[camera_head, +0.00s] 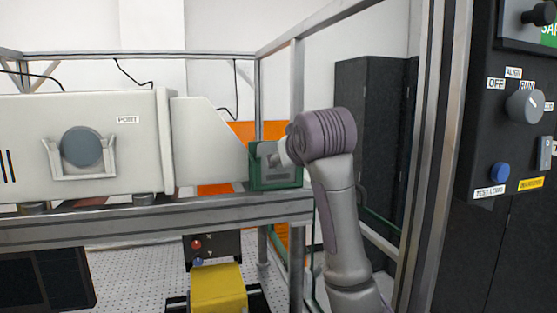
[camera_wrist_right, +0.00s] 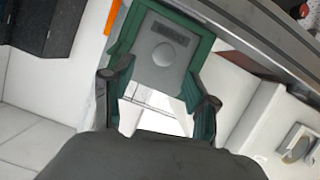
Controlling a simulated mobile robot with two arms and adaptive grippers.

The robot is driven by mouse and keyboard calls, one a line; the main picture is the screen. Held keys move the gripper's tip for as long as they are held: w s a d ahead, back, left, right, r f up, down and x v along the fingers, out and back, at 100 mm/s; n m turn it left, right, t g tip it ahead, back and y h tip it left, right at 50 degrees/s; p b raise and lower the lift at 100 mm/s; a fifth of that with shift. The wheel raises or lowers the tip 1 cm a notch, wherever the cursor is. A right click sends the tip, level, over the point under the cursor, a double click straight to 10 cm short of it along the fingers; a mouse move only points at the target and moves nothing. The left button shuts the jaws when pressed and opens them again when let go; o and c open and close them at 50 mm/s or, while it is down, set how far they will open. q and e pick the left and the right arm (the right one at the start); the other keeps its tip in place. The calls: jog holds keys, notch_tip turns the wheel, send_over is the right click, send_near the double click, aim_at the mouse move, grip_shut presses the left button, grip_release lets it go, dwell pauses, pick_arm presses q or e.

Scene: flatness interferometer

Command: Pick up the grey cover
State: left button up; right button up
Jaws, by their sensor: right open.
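A grey flat plate (camera_wrist_right: 164,50) with a dark label and a round spot sits in a green frame (camera_wrist_right: 202,52), close ahead of my right gripper (camera_wrist_right: 160,84) in the wrist view. The gripper is open and empty, its fingers spread near the two sides of the frame. In the head view the green frame (camera_head: 255,175) stands at the right end of the white housing, partly hidden by my right wrist. A round grey cap (camera_head: 82,147) sits in a bracket under the PORT label; it also shows in the wrist view (camera_wrist_right: 298,143). I cannot tell which one is the grey cover.
A metal rail (camera_head: 130,231) runs in front below the white housing (camera_head: 210,143). A control panel (camera_head: 510,120) and upright post stand at the right. A yellow block (camera_head: 218,288) lies below the rail. Dark cabinets (camera_head: 370,120) stand behind.

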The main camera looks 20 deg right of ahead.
aim_at(279, 175)
jog(key=p+x, duration=0.3)
jog(key=x, duration=0.2)
jog(key=shift+f, duration=0.2)
jog(key=shift+a, duration=0.1)
grip_shut()
jog(key=shift+r, duration=0.1)
